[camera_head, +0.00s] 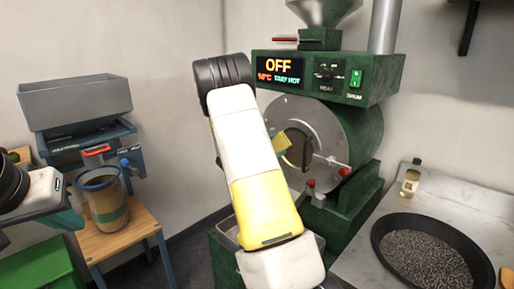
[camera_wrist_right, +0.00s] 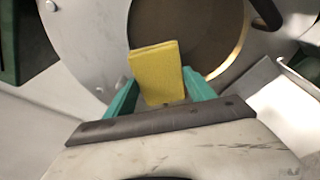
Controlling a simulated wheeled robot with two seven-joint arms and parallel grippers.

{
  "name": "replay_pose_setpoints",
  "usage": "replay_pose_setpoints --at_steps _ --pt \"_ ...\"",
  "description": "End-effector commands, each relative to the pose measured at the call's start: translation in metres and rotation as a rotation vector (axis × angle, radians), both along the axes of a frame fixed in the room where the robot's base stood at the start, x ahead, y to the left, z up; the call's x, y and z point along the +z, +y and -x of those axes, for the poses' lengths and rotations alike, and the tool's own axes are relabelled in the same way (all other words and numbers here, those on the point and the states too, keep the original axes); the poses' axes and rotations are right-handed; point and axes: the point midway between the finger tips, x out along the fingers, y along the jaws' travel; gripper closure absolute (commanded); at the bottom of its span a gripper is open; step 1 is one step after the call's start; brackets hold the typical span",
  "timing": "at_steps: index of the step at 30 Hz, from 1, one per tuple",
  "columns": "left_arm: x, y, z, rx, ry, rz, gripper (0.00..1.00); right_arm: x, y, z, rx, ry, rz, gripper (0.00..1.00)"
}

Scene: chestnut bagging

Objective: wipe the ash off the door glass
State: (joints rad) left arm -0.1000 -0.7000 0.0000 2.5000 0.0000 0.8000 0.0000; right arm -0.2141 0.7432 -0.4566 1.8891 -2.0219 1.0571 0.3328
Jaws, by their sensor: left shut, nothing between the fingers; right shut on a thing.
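The roaster's round door has a dark brown door glass (camera_wrist_right: 205,35) inside a pale metal ring. It also shows in the head view (camera_head: 297,148), partly hidden by my right arm. I cannot tell ash from glass colour. My right gripper (camera_wrist_right: 155,93) is shut on a yellow sponge (camera_wrist_right: 156,68), which also shows in the head view (camera_head: 281,142). The sponge overlaps the glass's lower left in the wrist view; whether it touches is unclear. My left gripper (camera_head: 68,218) is shut and empty at the far left, with its teal fingers partly visible.
The green roaster (camera_head: 360,190) has a panel reading OFF and TRAY HOT (camera_head: 285,70). A metal table (camera_head: 440,190) at right holds a bottle (camera_head: 411,178) and a black pan (camera_head: 385,262) of dark grains. A wooden stool (camera_head: 130,232) at left holds a clear container (camera_head: 105,200).

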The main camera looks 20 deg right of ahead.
Motion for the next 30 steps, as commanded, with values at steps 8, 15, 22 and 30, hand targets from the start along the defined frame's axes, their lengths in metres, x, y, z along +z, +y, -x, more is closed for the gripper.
replay_pose_setpoints --at_steps 8,15,22,30 --pt "0.000 0.000 0.000 0.000 0.000 0.000 1.00 0.001 0.003 0.001 0.001 -0.002 0.001 0.70" --pt "0.000 0.000 0.000 0.000 0.000 0.000 1.00 0.000 0.024 0.009 0.002 -0.001 -0.001 0.70" --pt "0.000 0.000 0.000 0.000 0.000 0.000 1.00 0.000 0.045 0.018 0.002 0.000 -0.001 0.70" --pt "0.000 0.000 0.000 0.000 0.000 0.000 1.00 0.000 0.056 0.023 0.000 0.000 0.000 0.70"
